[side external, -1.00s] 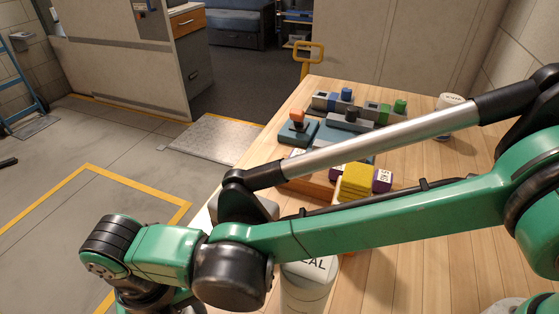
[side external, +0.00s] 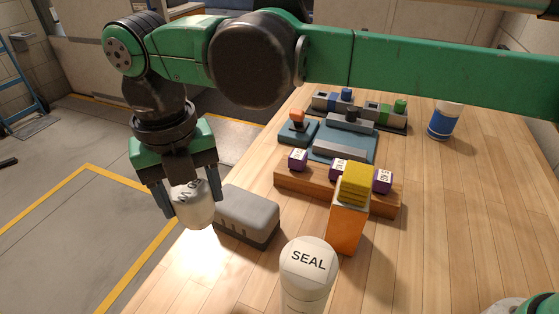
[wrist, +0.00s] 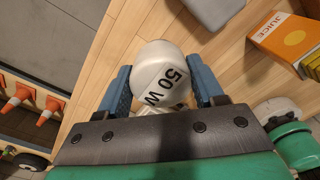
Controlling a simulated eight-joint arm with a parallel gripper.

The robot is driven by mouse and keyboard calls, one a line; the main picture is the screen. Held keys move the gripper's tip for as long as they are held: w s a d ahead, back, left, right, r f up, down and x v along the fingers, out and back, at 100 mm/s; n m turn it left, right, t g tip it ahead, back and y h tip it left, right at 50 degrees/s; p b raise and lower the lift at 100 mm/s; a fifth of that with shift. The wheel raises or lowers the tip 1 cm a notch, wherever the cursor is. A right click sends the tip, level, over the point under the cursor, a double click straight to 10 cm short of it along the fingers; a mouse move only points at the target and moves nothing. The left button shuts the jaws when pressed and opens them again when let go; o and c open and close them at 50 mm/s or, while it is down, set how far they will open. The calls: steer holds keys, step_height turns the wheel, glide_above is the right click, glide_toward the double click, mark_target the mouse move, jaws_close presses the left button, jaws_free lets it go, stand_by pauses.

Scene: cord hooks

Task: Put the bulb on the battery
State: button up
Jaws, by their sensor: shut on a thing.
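The bulb (side external: 193,208) is a white rounded thing held below my gripper (side external: 188,190), up above the left edge of the wooden table. No thing is plainly marked as a battery. An orange block (side external: 347,228) under a yellow ribbed block (side external: 356,184) reads "JUICE" in the wrist view (wrist: 283,40). It stands to the right of my gripper, apart from the bulb.
A grey rounded box (side external: 247,213) lies just right of the bulb. A white "SEAL" cylinder (side external: 308,275) stands in front. Purple labelled cubes sit on a wooden step (side external: 290,182). Behind are blue-grey fixtures (side external: 345,148) and a blue-and-white can (side external: 444,121). The table's right side is clear.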

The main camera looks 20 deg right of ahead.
steer(key=r, duration=0.2)
glide_above(242, 203)
step_height(242, 203, down, 3)
steer(key=shift+w+f+m, duration=0.1)
steer(key=shift+f+m, duration=0.05)
steer(key=shift+m, duration=0.15)
steer(key=shift+f, duration=2.25)
steer(key=shift+f, duration=0.15)
steer(key=o, duration=1.3)
